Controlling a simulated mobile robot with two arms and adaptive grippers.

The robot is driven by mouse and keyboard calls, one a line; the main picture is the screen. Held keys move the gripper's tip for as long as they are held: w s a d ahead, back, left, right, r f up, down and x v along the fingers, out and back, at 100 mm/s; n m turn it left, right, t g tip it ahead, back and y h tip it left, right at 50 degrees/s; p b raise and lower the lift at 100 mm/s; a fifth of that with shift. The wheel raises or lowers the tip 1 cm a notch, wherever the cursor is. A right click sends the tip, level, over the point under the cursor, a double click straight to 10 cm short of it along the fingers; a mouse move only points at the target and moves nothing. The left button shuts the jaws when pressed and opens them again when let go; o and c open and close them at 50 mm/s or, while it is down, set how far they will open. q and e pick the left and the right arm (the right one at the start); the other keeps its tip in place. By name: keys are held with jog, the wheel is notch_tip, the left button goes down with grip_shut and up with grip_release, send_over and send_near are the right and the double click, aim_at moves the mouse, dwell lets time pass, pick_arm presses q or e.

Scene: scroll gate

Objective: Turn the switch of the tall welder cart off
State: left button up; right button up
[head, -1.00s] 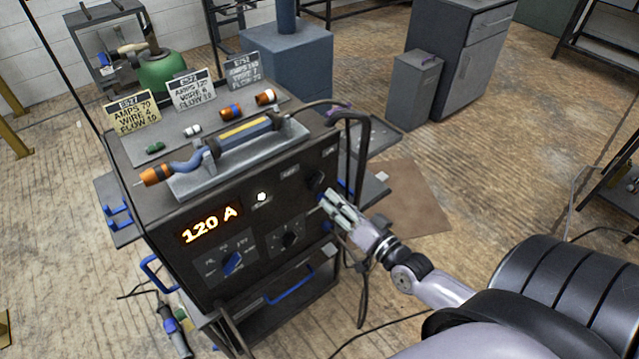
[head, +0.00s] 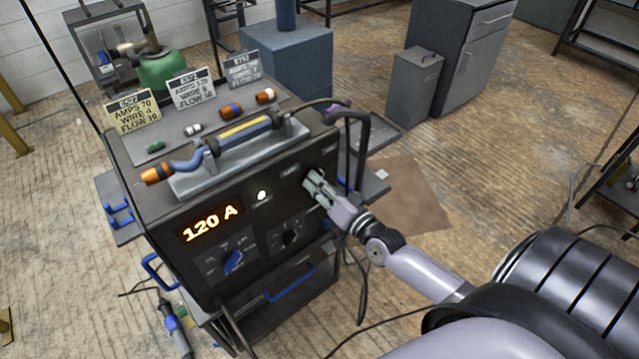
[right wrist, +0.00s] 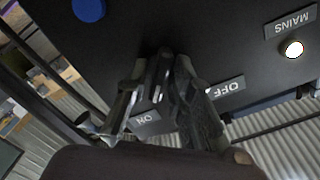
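The tall welder cart's dark front panel (head: 205,265) has a lit orange display (head: 210,224) reading 120 A and a lit white lamp (head: 262,195). My right gripper (head: 311,184) is at the panel's upper right and covers the switch in the head view. In the right wrist view, the dark switch handle (right wrist: 161,75) lies between the fingers of my right gripper (right wrist: 160,68). The fingers are apart, and contact with the handle is unclear. An ON label (right wrist: 146,121) and an OFF label (right wrist: 228,89) flank it, upside down. My left gripper is out of view.
A torch (head: 225,137) lies on the cart top, with three setting cards (head: 190,90) behind it. Black cables (head: 362,215) hang at the cart's right side, close to my right gripper. A grey cabinet (head: 462,58) stands behind.

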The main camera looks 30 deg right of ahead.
grip_shut()
dwell(0.4)
jog(key=shift+n+p, duration=2.5)
jog(key=shift+n, duration=5.4)
jog(key=shift+o, duration=1.5)
grip_release()
